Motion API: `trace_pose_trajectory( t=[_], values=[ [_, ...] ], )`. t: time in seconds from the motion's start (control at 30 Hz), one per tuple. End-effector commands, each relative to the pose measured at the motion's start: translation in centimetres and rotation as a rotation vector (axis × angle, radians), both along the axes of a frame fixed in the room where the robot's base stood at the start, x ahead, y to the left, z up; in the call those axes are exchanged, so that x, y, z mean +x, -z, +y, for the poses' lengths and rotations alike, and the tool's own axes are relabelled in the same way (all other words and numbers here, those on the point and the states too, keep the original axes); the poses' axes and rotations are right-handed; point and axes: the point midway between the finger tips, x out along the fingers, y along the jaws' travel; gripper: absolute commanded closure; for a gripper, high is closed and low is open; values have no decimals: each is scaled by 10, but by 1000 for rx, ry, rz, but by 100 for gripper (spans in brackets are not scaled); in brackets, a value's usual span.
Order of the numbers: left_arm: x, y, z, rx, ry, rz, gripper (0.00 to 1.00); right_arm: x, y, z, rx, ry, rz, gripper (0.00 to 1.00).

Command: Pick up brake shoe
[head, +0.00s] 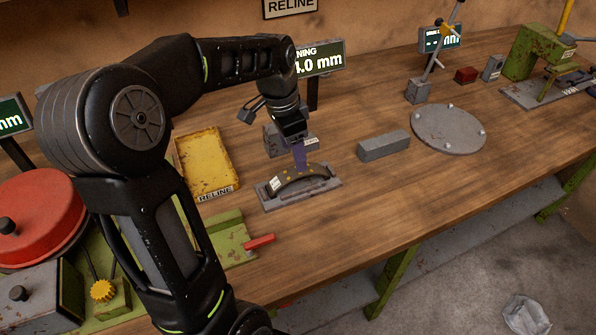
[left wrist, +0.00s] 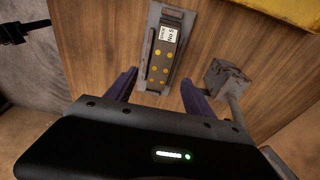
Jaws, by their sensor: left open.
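The brake shoe (head: 292,182) is a dark curved piece with yellow dots and a white label. It sits on a grey holder (head: 318,196) on the wooden bench. In the left wrist view the brake shoe (left wrist: 164,55) lies lengthwise beyond the fingertips. My left gripper (head: 300,165) points down just above and behind the shoe in the head view. In the left wrist view its purple fingers (left wrist: 158,85) are spread apart with nothing between them, one to each side of the shoe's line. My right gripper is not in view.
A yellow tray (head: 206,163) marked RELINE stands left of the shoe. A small grey block stands behind my gripper; it also shows in the left wrist view (left wrist: 226,77). A grey bar (head: 384,146) and a round plate (head: 449,129) lie to the right. The bench front is clear.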

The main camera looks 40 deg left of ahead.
Motion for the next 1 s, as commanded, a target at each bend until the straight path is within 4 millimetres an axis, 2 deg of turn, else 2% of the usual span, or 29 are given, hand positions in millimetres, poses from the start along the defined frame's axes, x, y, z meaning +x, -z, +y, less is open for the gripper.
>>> trace_pose_trajectory(
  t=[0.17,0.4,0.77,1.0],
  values=[
    [0,2,0,0,0,1,38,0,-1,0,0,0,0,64],
    [3,24,-2,-1,0,3,38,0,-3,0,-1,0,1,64],
    [4,28,-2,0,0,1,38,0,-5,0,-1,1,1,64],
    [9,57,-5,-2,0,5,38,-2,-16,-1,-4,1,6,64]
  ],
)
